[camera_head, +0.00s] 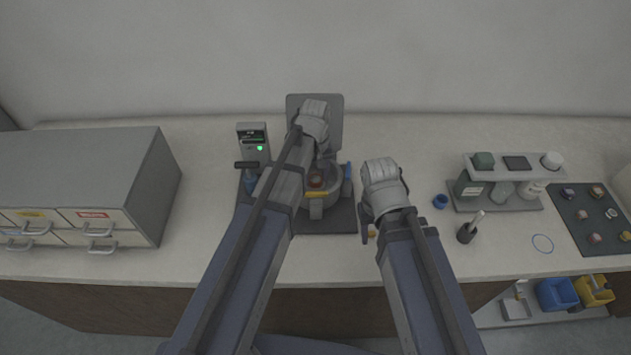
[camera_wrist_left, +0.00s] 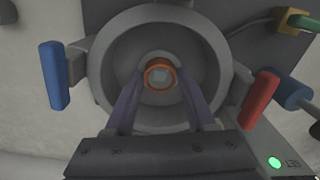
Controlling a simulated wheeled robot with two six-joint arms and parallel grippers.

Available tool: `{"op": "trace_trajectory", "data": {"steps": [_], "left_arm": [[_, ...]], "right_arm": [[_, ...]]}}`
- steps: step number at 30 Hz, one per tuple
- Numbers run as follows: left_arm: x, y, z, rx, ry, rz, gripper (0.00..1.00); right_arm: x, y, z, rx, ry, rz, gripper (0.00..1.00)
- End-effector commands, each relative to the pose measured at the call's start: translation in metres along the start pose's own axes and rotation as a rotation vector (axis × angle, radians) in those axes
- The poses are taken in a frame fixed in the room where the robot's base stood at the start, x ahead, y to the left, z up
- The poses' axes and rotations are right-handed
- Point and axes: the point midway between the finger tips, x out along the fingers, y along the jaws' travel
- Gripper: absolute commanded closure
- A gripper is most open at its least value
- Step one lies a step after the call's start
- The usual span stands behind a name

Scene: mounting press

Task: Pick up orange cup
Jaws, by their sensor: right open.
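A small orange thing (camera_head: 372,233), which may be the orange cup, shows on the counter beside my right gripper (camera_head: 370,226). Most of it is hidden, and the jaws are open; I cannot tell whether it lies between them. A round orange-rimmed piece (camera_wrist_left: 160,74) sits in the middle of the press's grey round chamber (camera_wrist_left: 105,75) in the left wrist view. My left gripper (camera_wrist_left: 161,78) has its two fingers apart on either side of that piece, with no clear contact. In the head view, my left arm hides most of this gripper above the press (camera_head: 336,210).
A blue cup (camera_head: 440,201) and a dark holder (camera_head: 466,234) stand right of my right gripper. A bottle rack (camera_head: 497,202) and a dark tray (camera_head: 590,215) are further right. A drawer cabinet (camera_head: 85,180) stands at the left. The press has blue (camera_wrist_left: 54,76) and red (camera_wrist_left: 258,100) handles.

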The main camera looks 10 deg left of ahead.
Motion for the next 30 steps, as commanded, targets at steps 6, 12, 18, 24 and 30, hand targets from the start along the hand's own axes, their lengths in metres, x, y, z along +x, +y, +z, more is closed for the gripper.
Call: {"op": "trace_trajectory", "data": {"steps": [6, 12, 18, 24, 30], "left_arm": [[0.0000, 0.0000, 0.0000, 0.000, 0.000, 0.000, 0.71], [0.0001, 0.0000, 0.0000, 0.000, 0.000, 0.000, 0.94], [0.0001, 0.0000, 0.0000, 0.000, 0.000, 0.000, 1.00], [0.0000, 0.0000, 0.0000, 0.000, 0.000, 0.000, 1.00], [-0.0036, 0.0000, 0.0000, 0.000, 0.000, 0.000, 1.00]], "right_arm": [[0.0000, 0.0000, 0.0000, 0.000, 0.000, 0.000, 0.50], [0.0001, 0.0000, 0.0000, 0.000, 0.000, 0.000, 0.50], [0.0001, 0.0000, 0.0000, 0.000, 0.000, 0.000, 0.50], [0.0000, 0.0000, 0.0000, 0.000, 0.000, 0.000, 0.50], [-0.0036, 0.0003, 0.0002, 0.000, 0.000, 0.000, 0.50]]}}
